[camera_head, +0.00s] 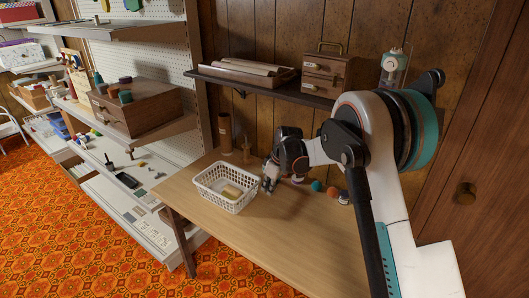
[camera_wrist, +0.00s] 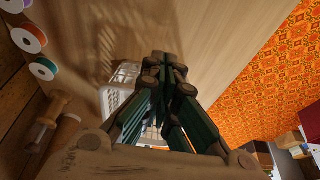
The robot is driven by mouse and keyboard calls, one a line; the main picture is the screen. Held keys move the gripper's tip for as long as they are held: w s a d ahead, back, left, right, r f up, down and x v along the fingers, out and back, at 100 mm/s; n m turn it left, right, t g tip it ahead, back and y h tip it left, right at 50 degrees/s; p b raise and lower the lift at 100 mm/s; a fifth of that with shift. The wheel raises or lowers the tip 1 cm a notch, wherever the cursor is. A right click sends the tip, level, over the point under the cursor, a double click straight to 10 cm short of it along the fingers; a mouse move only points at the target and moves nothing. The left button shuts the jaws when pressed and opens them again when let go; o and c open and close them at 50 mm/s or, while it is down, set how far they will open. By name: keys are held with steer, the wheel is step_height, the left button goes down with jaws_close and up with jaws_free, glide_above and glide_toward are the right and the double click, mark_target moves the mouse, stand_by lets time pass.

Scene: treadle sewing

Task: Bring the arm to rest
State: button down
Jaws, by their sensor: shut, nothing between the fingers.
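My gripper (camera_head: 268,183) is at the end of my arm, above the wooden table (camera_head: 280,245), just right of a white basket (camera_head: 206,188). In the wrist view my gripper (camera_wrist: 166,58) has its fingertips together with nothing between them. The white basket also shows in the wrist view (camera_wrist: 122,76), partly hidden behind the fingers. A yellowish item (camera_head: 232,191) lies in the basket.
Thread spools (camera_wrist: 32,38) and small coloured round things (camera_head: 316,186) stand at the table's back. A brown cylinder (camera_head: 225,133) stands at the back left. A wall shelf (camera_head: 262,86) is above. The table's front is clear.

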steer(key=s+d+r+m+t, duration=0.1)
steer(key=s+d+r+m, duration=0.15)
steer(key=s+r, duration=0.4)
steer(key=s+d+r+m+t+h, duration=0.1)
steer(key=s+d+r, duration=0.35)
steer(key=r, duration=0.25)
steer(key=s+d+r+m+t, duration=0.1)
steer(key=s+d+r+m, duration=0.15)
steer(key=s+r, duration=0.4)
steer(key=s+d+m+t+h, duration=0.1)
steer(key=s+d+m, duration=0.1)
steer(key=s, duration=1)
steer(key=s+d+m+t, duration=0.1)
steer(key=s+d, duration=0.4)
steer(key=s, duration=0.6)
steer(key=shift+s+d+r+m+h, duration=0.25)
steer(key=shift+s+m+h, duration=0.15)
steer(key=shift+m, duration=0.5)
